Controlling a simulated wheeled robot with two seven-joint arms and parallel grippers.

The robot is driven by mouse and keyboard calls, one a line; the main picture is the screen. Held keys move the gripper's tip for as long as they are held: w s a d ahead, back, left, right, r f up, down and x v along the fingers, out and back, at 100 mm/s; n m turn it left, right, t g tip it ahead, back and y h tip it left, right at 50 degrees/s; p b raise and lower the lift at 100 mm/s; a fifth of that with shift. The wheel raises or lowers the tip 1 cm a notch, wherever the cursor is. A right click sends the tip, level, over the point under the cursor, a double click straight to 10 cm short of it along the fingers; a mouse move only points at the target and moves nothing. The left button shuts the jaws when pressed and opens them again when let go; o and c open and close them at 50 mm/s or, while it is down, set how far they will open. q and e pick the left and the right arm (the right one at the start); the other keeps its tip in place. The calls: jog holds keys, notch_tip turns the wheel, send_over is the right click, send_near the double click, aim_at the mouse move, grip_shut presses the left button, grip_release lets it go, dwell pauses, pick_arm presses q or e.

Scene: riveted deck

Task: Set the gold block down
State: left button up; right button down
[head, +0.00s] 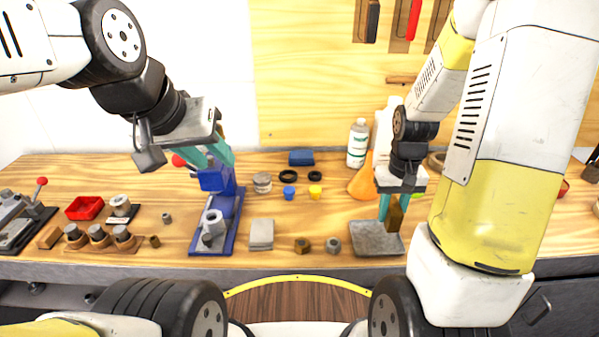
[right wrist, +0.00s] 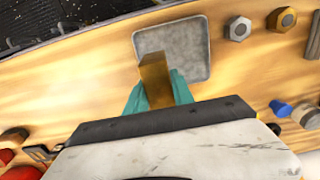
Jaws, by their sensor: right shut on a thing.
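The gold block (head: 394,217) is a brownish-gold upright bar, held between the teal fingers of my right gripper (head: 388,205). In the right wrist view the block (right wrist: 154,76) juts out beyond the fingers (right wrist: 156,95). Its lower end is over the grey square plate (head: 368,240), which also shows in the right wrist view (right wrist: 190,40). I cannot tell whether the block touches the plate. My left gripper (head: 208,158) has its teal fingers apart, just above the blue upper part of a blue fixture (head: 226,215).
A grey pad (head: 261,234), a brass nut (head: 302,245) and a steel nut (head: 333,245) lie left of the plate. An orange cone (head: 362,182) and a white bottle (head: 357,145) stand behind. A red tray (head: 85,208) is at the left.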

send_over(345, 202)
jog(key=shift+f, duration=0.7)
jog(key=shift+w+f, duration=0.1)
jog(key=shift+f, duration=1.65)
jog(key=shift+f, duration=0.1)
jog(key=c, duration=1.1)
grip_release()
